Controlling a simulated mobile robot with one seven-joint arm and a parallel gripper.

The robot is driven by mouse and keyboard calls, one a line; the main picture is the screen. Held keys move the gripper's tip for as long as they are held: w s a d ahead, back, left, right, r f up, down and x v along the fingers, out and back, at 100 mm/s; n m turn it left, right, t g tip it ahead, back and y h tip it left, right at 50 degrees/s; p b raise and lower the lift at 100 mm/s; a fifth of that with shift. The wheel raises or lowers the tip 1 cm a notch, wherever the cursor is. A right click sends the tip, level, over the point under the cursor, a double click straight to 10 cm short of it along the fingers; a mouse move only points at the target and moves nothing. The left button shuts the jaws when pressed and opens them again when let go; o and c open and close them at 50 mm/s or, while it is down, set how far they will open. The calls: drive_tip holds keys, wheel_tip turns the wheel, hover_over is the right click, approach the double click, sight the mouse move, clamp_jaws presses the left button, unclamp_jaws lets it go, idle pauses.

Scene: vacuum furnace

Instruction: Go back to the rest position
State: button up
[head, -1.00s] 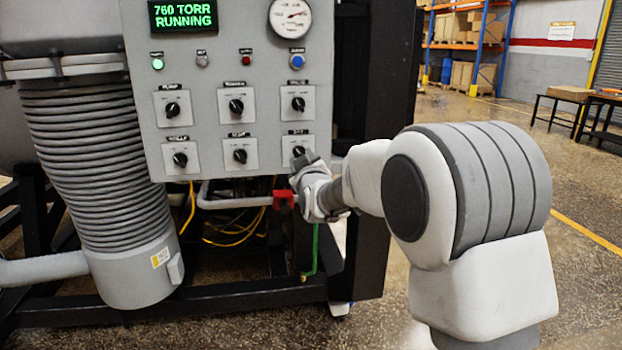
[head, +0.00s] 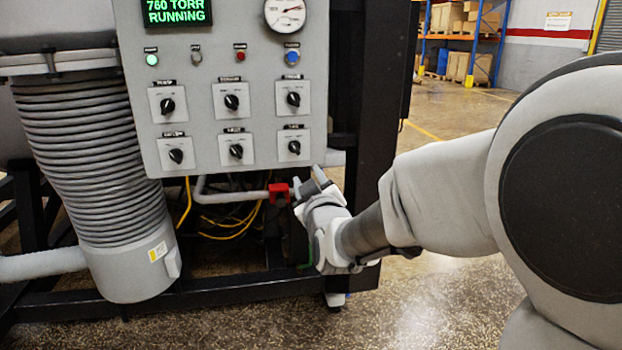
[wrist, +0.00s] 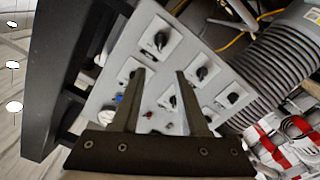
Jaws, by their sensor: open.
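My gripper (head: 309,184) is in front of the furnace frame, just below the lower right corner of the grey control panel (head: 260,112). In the wrist view my gripper (wrist: 160,78) shows two dark fingers spread apart with nothing between them. The panel's knobs show beyond the fingers, clear of them. The lower right knob (head: 294,147) is uncovered in the head view, and its pointer is tilted. The green display (head: 178,11) reads 760 TORR RUNNING.
A red valve handle (head: 281,192) on a pipe is close to the left of my gripper. A ribbed grey hose (head: 80,160) stands at the left. The black furnace frame (head: 375,100) is behind my arm. Open floor (head: 440,295) lies to the right and front.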

drive_tip(key=s+d+f+m+g+h, duration=0.1)
drive_tip(key=s+d+f+m+g, duration=0.2)
drive_tip(key=s+d, duration=0.5)
drive_tip(key=s+d+f+m+g+h, duration=0.1)
drive_tip(key=s+d+m+g+h, duration=0.3)
drive_tip(key=s, duration=0.9)
drive_tip(key=s+d+f+m+g+y, duration=0.1)
drive_tip(key=s+d+f+m+g, duration=0.3)
drive_tip(key=s, duration=0.6)
wheel_tip(320, 180, up, 22)
drive_tip(key=n+g+p, duration=0.1)
drive_tip(key=n+p, duration=0.1)
drive_tip(key=p, duration=1.8)
drive_tip(key=shift+s+d+p, duration=0.35)
drive_tip(key=shift+s+d, duration=0.05)
drive_tip(key=shift+d, duration=0.05)
drive_tip(key=shift+f, duration=0.1)
